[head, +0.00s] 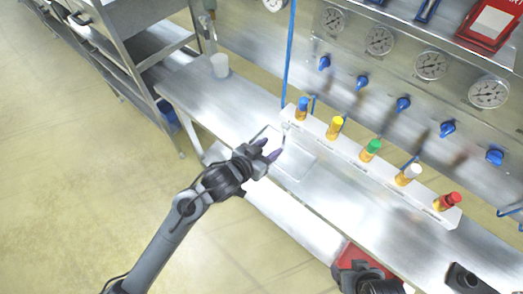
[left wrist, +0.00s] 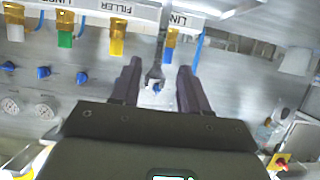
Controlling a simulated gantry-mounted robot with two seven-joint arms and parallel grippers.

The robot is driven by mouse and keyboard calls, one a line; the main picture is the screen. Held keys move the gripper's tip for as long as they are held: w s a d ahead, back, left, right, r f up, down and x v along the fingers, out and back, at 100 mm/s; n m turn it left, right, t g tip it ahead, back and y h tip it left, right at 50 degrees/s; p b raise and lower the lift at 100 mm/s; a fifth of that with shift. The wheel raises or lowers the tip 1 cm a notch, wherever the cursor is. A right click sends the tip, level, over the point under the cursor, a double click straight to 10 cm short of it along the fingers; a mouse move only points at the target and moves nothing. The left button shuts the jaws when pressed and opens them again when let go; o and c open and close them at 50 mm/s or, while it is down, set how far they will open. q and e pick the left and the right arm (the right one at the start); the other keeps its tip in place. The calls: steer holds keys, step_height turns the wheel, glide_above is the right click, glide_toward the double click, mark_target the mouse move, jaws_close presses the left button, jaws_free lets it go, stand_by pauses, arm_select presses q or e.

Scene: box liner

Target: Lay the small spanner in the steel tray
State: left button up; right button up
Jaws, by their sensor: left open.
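My left gripper (head: 269,149) is open above the steel bench, over the near side of the shallow steel tray (head: 297,166). A slim grey piece, probably the small spanner (head: 284,130), shows just beyond the fingertips at the left end of the valve rack. In the left wrist view, a grey piece like a spanner end (left wrist: 155,77) lies between the open fingers (left wrist: 157,82), below the rack label. I cannot tell whether it touches them. Its full length is hidden. A dark part at the bottom of the head view may be my right gripper (head: 366,280); its jaws cannot be made out.
The white rack (head: 375,168) carries coloured valves along the bench, close beyond the gripper. Gauges and blue knobs line the back panel. A red box (head: 352,255) shows low at the front. Bench left of the tray is clear.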

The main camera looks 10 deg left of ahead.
arm_select(q)
steer(key=s+a+f+n+g+y, duration=0.1)
steer(key=s+a+f+g+y, duration=0.1)
steer(key=s+a, duration=0.4)
steer(key=s+a+f+n+g+y, duration=0.1)
steer(key=s+a+f, duration=0.4)
steer(key=s, duration=0.7)
steer(key=s+a+f+n+g+y, duration=0.2)
steer(key=s+a, duration=0.4)
steer(key=s, duration=0.3)
steer(key=f+g+y, duration=0.1)
steer(key=g, duration=0.1)
steer(key=shift+s+a+f+g+y, duration=0.2)
steer(key=shift+s+a+g+y, duration=0.1)
steer(key=shift+g+y, duration=0.1)
